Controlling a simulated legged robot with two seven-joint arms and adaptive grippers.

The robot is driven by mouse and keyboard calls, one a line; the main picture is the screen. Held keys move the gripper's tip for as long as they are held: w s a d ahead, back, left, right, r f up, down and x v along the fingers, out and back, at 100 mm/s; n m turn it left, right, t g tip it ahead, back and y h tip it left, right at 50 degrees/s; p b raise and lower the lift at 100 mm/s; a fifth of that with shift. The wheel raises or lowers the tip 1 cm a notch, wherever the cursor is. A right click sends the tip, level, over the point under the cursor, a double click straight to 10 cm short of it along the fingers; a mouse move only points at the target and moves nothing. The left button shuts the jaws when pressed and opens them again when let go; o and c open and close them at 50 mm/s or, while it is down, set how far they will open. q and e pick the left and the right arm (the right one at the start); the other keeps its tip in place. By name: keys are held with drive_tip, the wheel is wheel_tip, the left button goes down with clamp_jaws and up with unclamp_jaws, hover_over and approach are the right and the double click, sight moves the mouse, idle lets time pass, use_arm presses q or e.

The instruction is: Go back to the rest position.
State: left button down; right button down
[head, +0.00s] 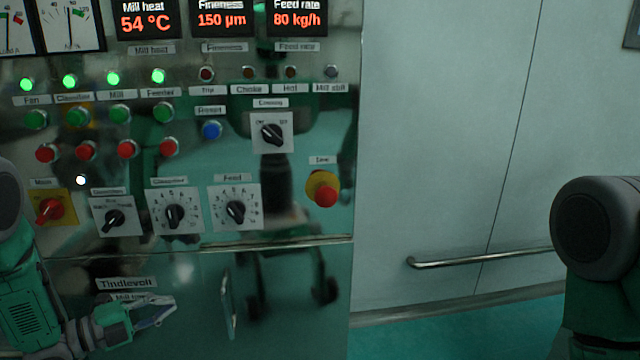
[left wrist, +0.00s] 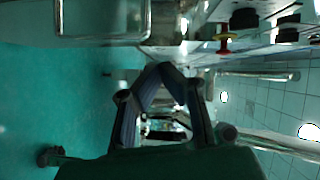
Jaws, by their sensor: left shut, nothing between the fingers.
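My left gripper (head: 158,311) is at the lower left of the head view, in front of the lower part of the control panel. Its fingers are together and hold nothing. In the left wrist view the two dark fingers (left wrist: 161,72) meet at their tips, with nothing between them. My right arm shows at the right edge of the head view, but its gripper is out of the picture.
The shiny control panel (head: 330,225) fills the left half, with knobs, buttons and a red emergency button (head: 324,188). A door handle (head: 228,303) sticks out right of my left gripper. A rail (head: 450,262) runs along the pale wall. Green floor (head: 480,330) shows at lower right.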

use_arm(q)
drive_tip(key=s+d+f+n+g+y+p, duration=0.3)
drive_tip(key=s+d+f+n+y+p, duration=0.35)
drive_tip(key=n, duration=0.75)
drive_tip(key=s+d+n+g+y+p, duration=0.1)
drive_tip(key=s+n+g+y, duration=0.5)
drive_tip(key=s, duration=2.2)
drive_tip(key=n+g+p, duration=0.1)
drive_tip(key=n+g, duration=0.1)
drive_tip(key=n, duration=0.2)
drive_tip(key=shift+d+f, duration=0.25)
drive_tip(key=shift+d, duration=0.05)
